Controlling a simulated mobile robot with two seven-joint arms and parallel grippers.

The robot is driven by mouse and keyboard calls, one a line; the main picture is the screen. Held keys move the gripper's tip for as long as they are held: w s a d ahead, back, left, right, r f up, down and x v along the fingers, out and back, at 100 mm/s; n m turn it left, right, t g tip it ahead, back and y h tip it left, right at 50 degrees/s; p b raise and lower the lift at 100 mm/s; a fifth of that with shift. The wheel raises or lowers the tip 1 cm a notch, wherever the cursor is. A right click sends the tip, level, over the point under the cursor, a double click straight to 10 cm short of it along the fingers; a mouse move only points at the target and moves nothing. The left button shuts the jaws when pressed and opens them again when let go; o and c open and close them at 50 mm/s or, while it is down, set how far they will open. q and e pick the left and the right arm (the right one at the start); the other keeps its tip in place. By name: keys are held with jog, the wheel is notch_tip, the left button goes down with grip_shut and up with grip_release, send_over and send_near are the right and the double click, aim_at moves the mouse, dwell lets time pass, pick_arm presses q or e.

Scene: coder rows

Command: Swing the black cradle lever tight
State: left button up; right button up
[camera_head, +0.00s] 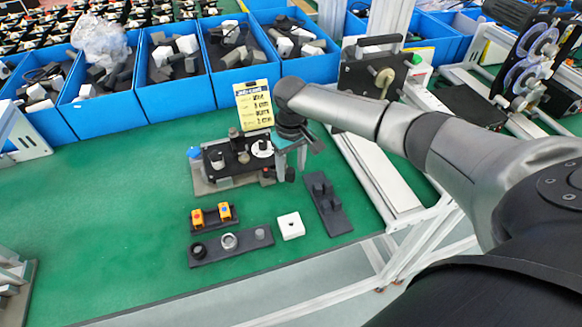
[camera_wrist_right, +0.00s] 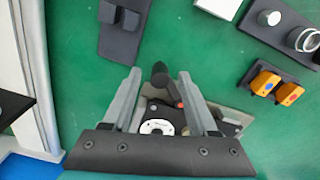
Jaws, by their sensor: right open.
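The cradle fixture (camera_head: 205,180) stands on the green table, with a grey base plate, a black body and a white round dial (camera_wrist_right: 157,127). The black lever (camera_wrist_right: 160,74) sticks out from its side, with a red piece (camera_wrist_right: 179,103) beside it. In the head view the lever's dark end (camera_head: 290,174) shows between the fingers. My right gripper (camera_head: 291,168) points down at the fixture's right side. In the right wrist view the open gripper (camera_wrist_right: 159,76) has one finger on each side of the lever, with visible gaps. My left gripper is in no view.
A dark plate with pegs (camera_head: 325,205), a white block (camera_head: 291,226), a strip with knobs and a ring (camera_head: 208,250), and orange switches (camera_head: 197,217) lie nearby. A yellow card (camera_head: 254,104) stands behind the fixture. Blue bins (camera_head: 185,97) line the back.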

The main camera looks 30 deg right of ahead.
grip_shut()
dwell(0.4)
dwell(1.0)
